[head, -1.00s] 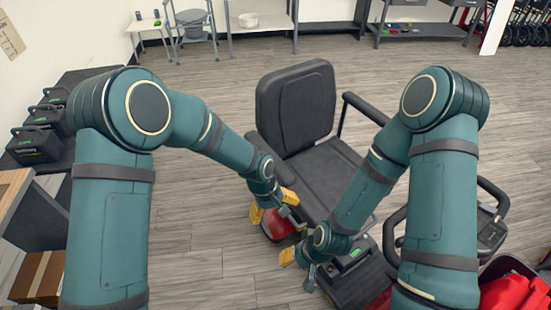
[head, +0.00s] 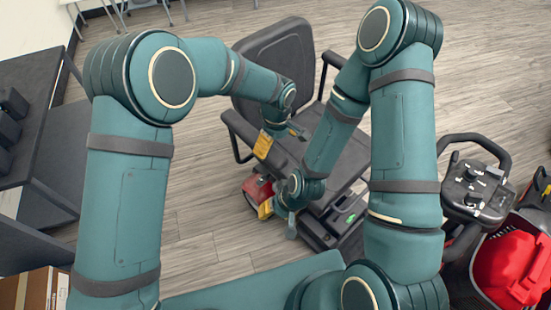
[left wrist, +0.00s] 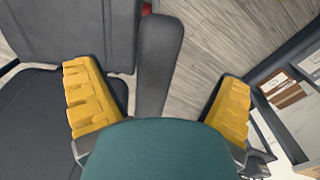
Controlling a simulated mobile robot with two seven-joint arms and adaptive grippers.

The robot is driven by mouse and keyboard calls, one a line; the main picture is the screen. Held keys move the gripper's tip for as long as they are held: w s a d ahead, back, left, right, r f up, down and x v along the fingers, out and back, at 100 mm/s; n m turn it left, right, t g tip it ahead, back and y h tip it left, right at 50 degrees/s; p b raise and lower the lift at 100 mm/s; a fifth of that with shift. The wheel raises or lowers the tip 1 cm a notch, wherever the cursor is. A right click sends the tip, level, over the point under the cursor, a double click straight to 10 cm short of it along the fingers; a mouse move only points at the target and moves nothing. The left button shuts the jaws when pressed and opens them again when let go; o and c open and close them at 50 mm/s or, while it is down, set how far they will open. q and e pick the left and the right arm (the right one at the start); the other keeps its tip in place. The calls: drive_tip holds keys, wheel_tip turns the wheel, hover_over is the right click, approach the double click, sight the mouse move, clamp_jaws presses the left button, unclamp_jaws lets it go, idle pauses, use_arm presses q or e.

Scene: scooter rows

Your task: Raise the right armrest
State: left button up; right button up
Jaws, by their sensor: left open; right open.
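The dark grey scooter seat (head: 345,160) faces the lower right of the head view, its backrest (head: 270,60) at the upper left. The right armrest (head: 238,127) is on the seat's near side and lies lowered, roughly level. My left gripper (head: 277,143) is open over its front part, which it partly hides. In the left wrist view, the armrest pad (left wrist: 160,60) runs between the two yellow fingers with gaps on both sides. My right gripper (head: 278,212) is open and lower, beside the scooter's red rear body (head: 257,187). The far armrest (head: 331,62) is also lowered.
The tiller (head: 475,188) and a basket with a red bag (head: 510,268) stand at the right. Dark tables (head: 35,75) and a cardboard box (head: 38,290) are at the left. Wood floor (head: 195,200) is open left of the scooter.

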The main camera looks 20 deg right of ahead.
sight(276, 155)
use_arm(q)
wheel_tip(276, 155, down, 8)
drive_tip(key=shift+f+b, duration=0.15)
drive_tip(key=shift+b, duration=0.4)
drive_tip(key=shift+w, duration=0.1)
drive_tip(key=c, duration=1.3)
